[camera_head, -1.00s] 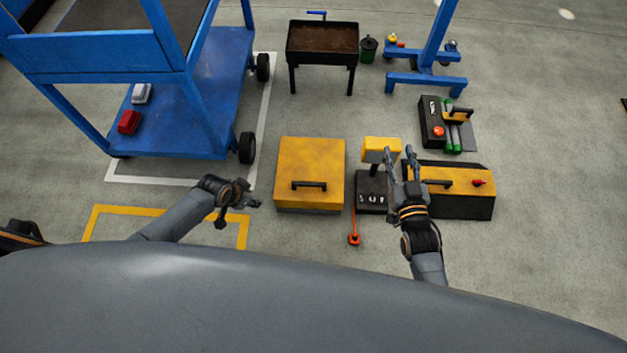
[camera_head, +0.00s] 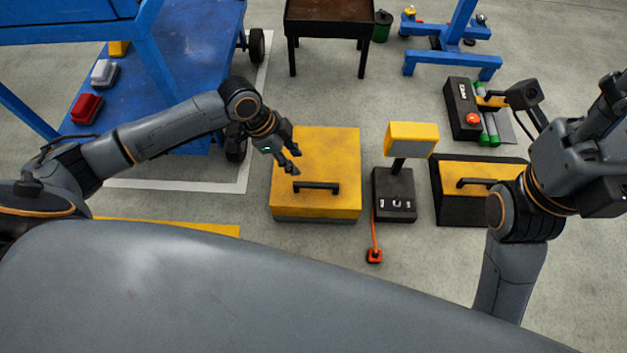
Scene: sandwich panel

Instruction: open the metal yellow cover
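A square yellow metal cover (camera_head: 335,155) lies shut on a low grey-edged box in the middle of the floor. Its black bar handle (camera_head: 316,187) is near the front edge. My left gripper (camera_head: 295,160) reaches in over the cover's left part, just behind the handle's left end. Its fingers look apart with nothing between them; whether they touch the cover I cannot tell. My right gripper (camera_head: 607,100) is raised at the right edge of the view, partly cut off, and its fingers are not clear.
A black control box (camera_head: 394,205) with a yellow screen (camera_head: 411,138) stands right of the cover, with a red hook-like piece (camera_head: 374,255) on a cord. A black-and-yellow case (camera_head: 450,200) lies further right. A blue cart (camera_head: 190,60) stands behind left.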

